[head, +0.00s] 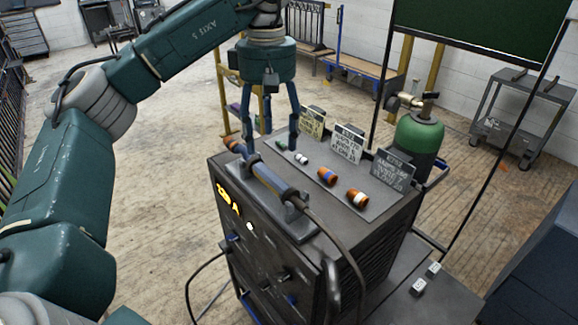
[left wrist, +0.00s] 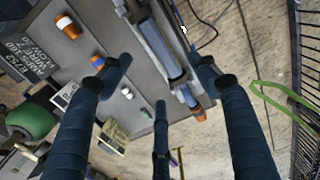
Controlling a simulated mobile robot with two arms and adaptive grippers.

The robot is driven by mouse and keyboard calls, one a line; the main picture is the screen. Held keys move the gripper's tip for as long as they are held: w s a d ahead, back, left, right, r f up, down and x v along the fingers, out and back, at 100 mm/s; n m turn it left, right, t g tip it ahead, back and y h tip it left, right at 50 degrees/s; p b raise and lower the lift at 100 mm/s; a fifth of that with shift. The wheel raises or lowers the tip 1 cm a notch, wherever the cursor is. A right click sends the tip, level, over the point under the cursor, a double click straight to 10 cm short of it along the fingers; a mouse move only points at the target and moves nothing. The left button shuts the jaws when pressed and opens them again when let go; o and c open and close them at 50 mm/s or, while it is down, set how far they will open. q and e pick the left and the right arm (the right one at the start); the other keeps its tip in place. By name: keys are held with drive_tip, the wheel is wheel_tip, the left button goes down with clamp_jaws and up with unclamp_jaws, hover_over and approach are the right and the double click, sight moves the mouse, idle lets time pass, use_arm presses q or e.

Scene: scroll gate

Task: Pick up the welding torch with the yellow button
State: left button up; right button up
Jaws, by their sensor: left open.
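The welding torch (head: 270,178) lies in a holder on top of the dark welding machine, with a blue-grey handle, a copper-coloured nozzle at its far left end and a cable at its near end. I cannot make out a yellow button on it. The torch also shows in the left wrist view (left wrist: 158,45), running between my spread fingers. My left gripper (head: 268,146) is open and empty, pointing down above the machine's far edge, near the nozzle end. It also shows in the left wrist view (left wrist: 162,82). My right gripper is not in view.
A green gas cylinder (head: 418,138) stands behind right. The torch cable (head: 345,250) hangs over the front.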

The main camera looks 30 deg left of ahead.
sight(272, 172)
use_arm(q)
wheel_tip(272, 172, down, 5)
drive_tip(key=shift+f, duration=0.4)
wheel_tip(272, 172, down, 4)
drive_tip(key=shift+a+f+p, duration=0.15)
drive_tip(key=shift+f+p, duration=0.05)
drive_tip(key=shift+p, duration=0.8)
drive_tip(key=shift+w+f, duration=0.1)
drive_tip(key=shift+f, duration=0.1)
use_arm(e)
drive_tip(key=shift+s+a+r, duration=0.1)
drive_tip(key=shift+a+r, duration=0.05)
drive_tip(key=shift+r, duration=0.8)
use_arm(q)
drive_tip(key=shift+c, duration=1.3)
drive_tip(key=c, duration=1.1)
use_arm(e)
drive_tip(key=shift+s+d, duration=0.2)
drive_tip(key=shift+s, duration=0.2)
use_arm(q)
drive_tip(key=shift+w, duration=0.1)
